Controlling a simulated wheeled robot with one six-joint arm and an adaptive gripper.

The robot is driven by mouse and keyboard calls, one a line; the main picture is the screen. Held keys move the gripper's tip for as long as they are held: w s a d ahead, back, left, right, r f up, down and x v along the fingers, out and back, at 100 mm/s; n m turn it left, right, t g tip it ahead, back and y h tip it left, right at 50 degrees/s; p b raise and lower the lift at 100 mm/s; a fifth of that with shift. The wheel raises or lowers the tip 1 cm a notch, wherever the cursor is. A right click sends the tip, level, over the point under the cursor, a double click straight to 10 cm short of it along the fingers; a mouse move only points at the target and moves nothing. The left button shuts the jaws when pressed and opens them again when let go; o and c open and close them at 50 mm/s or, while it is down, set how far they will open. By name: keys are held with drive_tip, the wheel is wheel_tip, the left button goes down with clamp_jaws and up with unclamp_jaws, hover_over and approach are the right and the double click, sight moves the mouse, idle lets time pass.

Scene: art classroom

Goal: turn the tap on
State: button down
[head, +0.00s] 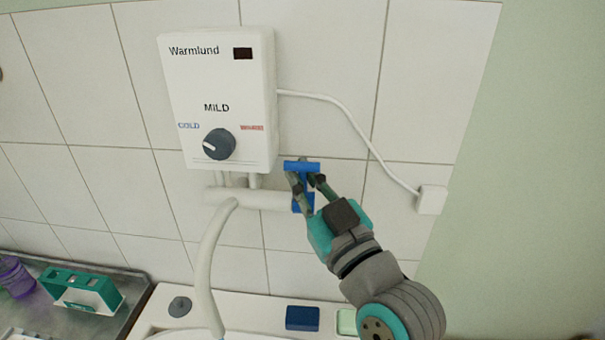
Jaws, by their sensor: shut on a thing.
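The tap is a white horizontal pipe (262,200) under a white water heater, with a curved white spout (207,255) hanging down from it. At the pipe's right end is a blue tap handle (302,166), a short bar, with a blue part (303,203) below it, partly hidden by my fingers. My gripper (305,180) comes from the lower right and is shut on the blue tap handle. The fingers partly cover it.
The Warmlund heater (220,85) has a grey dial (219,144) and a dark display. A white cable runs to a wall box (432,199). Below are a sink with a grey stopper (180,306), a blue block (302,318) and a teal holder (82,290).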

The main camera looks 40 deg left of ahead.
drive_tip(key=c, duration=1.2)
unclamp_jaws()
drive_tip(key=v, duration=1.2)
